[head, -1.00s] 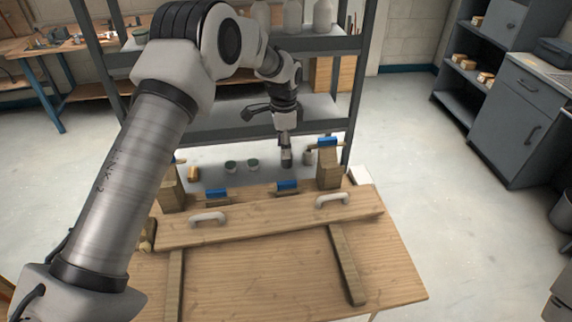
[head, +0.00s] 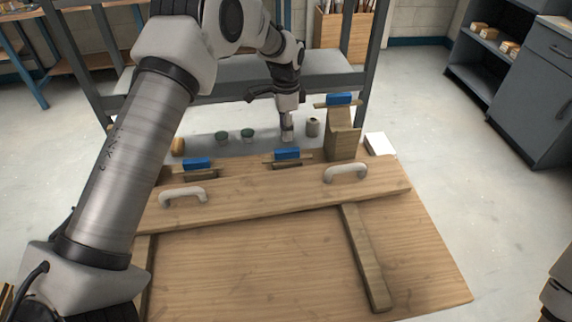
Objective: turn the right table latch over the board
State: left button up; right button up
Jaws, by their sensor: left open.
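The wide wooden board (head: 260,195) with two pale handles lies along the back part of the table (head: 250,265). The right table latch (head: 287,154), a blue block on a wooden bar, sits at the board's back edge. The left table latch (head: 198,163) looks alike. My left gripper (head: 287,136) points down just behind the right latch in the picture, with its tips close to the blue block. It is open and seems empty; I cannot tell whether it touches the latch. My right gripper is not in view.
A wooden post (head: 342,140) with a blue-topped latch (head: 339,99) stands right of my left gripper. A metal shelf (head: 225,75) is at the back. The table's front is mostly clear.

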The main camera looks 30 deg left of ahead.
aim_at(286, 150)
pick_arm(q)
jog(key=shift+s+f, duration=0.1)
jog(key=shift+f, duration=0.8)
notch_tip(286, 150, down, 7)
jog(key=shift+r+p, duration=0.1)
jog(key=shift+p, duration=0.5)
jog(key=shift+s+d+r, duration=0.1)
jog(key=shift+c, duration=0.4)
grip_shut()
